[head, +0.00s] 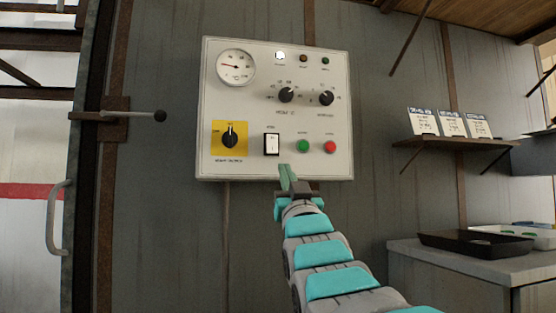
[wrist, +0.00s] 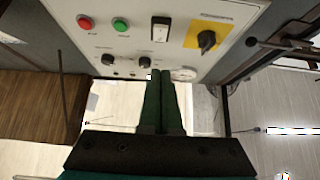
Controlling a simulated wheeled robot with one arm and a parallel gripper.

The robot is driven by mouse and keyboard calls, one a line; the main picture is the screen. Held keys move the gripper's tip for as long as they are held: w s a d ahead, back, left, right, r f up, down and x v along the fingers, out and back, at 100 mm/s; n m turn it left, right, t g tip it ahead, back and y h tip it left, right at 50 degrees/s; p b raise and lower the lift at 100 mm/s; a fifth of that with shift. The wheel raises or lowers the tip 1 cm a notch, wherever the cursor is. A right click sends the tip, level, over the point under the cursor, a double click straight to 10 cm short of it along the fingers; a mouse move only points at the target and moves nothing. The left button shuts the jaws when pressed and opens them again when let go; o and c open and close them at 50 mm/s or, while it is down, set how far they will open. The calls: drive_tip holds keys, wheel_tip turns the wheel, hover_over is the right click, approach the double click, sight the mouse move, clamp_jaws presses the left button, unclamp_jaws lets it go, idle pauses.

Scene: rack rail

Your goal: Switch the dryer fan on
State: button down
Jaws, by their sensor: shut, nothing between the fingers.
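A white control panel (head: 230,110) hangs on the grey wall in the head view. It carries a green button (head: 303,146), a red button (head: 330,147), a white rocker switch (head: 271,144) in a black frame, and a black rotary switch (head: 230,138) on a yellow plate. Two black knobs, a round gauge (head: 236,67) and small lamps sit above; the left lamp (head: 280,56) glows white. My gripper (head: 287,178) is shut and empty, just in front of the panel's lower edge, below the rocker and green button. The wrist view shows the closed fingers (wrist: 161,75) and the panel inverted.
A lever with a black ball end (head: 158,116) sticks out left of the panel. A shelf (head: 450,143) with several cards is on the right wall. Below it, a bench (head: 440,260) holds a black tray (head: 475,243) and a white tray.

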approach(272, 146)
wheel_tip(272, 146, up, 4)
drive_tip(key=w, duration=0.1)
drive_tip(key=shift+w+a+f+p, duration=0.1)
drive_tip(key=shift+w+a+p, duration=0.1)
drive_tip(key=shift+w, duration=0.35)
drive_tip(key=shift+w+a+f+p, duration=0.15)
drive_tip(key=shift+w+a, duration=0.1)
drive_tip(key=shift+w, duration=0.3)
drive_tip(key=shift+w+a, duration=0.2)
drive_tip(key=shift+w, duration=0.4)
